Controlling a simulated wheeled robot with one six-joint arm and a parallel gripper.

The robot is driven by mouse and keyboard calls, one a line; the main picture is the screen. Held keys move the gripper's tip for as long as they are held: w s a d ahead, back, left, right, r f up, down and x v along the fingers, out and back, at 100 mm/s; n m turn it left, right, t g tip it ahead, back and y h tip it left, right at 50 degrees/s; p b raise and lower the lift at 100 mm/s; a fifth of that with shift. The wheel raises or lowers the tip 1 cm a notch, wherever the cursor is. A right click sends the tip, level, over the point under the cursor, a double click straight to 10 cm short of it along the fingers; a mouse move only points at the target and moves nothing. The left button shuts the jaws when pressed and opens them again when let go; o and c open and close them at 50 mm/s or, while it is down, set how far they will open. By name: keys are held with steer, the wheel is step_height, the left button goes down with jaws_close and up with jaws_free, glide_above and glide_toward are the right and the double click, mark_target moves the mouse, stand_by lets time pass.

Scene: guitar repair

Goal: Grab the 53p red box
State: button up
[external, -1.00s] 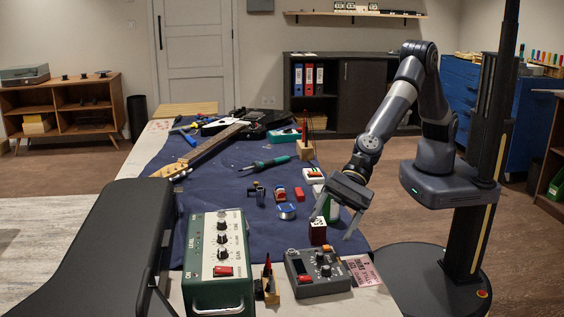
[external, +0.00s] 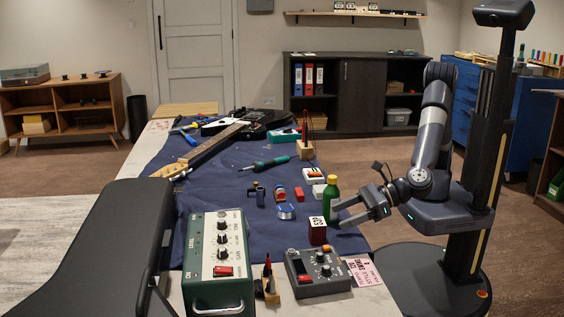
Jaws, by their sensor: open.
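The dark red box (external: 318,235) stands upright on the workbench, just behind the grey pedal. Its pale top carries dark print that reads upside down and is small, apparently 53p. My gripper (external: 338,214) is open and empty, with its fingers pointing left. In the picture its fingertips are just right of the box and slightly above it, with a small gap to the box. I cannot tell the exact height or depth between them.
A green bottle with a yellow cap (external: 331,196) stands close behind the box and the fingertips. A grey pedal (external: 318,274) lies in front, with a pink card (external: 362,271) beside it. A green amplifier (external: 218,262) stands at front left. The blue mat (external: 236,195) has bare patches.

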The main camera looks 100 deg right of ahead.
mark_target(317, 226)
steer(key=x, duration=0.8)
steer(key=shift+f, duration=0.1)
steer(key=shift+c, duration=0.6)
steer(key=c, duration=1)
